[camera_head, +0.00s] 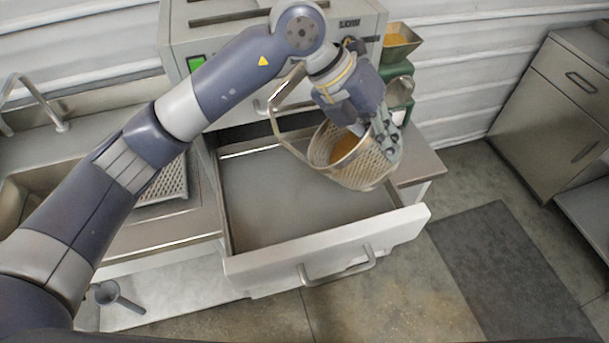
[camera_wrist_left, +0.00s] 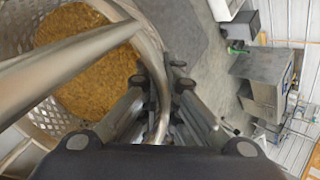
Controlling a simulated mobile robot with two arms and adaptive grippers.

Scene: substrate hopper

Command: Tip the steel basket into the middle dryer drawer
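The steel basket (camera_head: 352,160) is a perforated metal bowl with a long looped handle, and it holds golden-brown grain-like material. In the head view it hangs slightly tilted above the open dryer drawer (camera_head: 262,200), over the drawer's right part. My left gripper (camera_head: 385,145) is shut on the basket's rim at its right side. In the left wrist view the basket (camera_wrist_left: 28,35) shows with its contents, and the rim runs between the fingers (camera_wrist_left: 160,105). The drawer is pulled out and its visible floor is bare. My right gripper is in neither view.
The dryer body (camera_head: 350,30) stands behind the drawer, with a green display. A hopper with similar material (camera_head: 398,42) is behind right. A sink (camera_head: 30,180) and a perforated tray (camera_head: 165,185) lie left. A dark mat (camera_head: 505,270) covers the floor at right.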

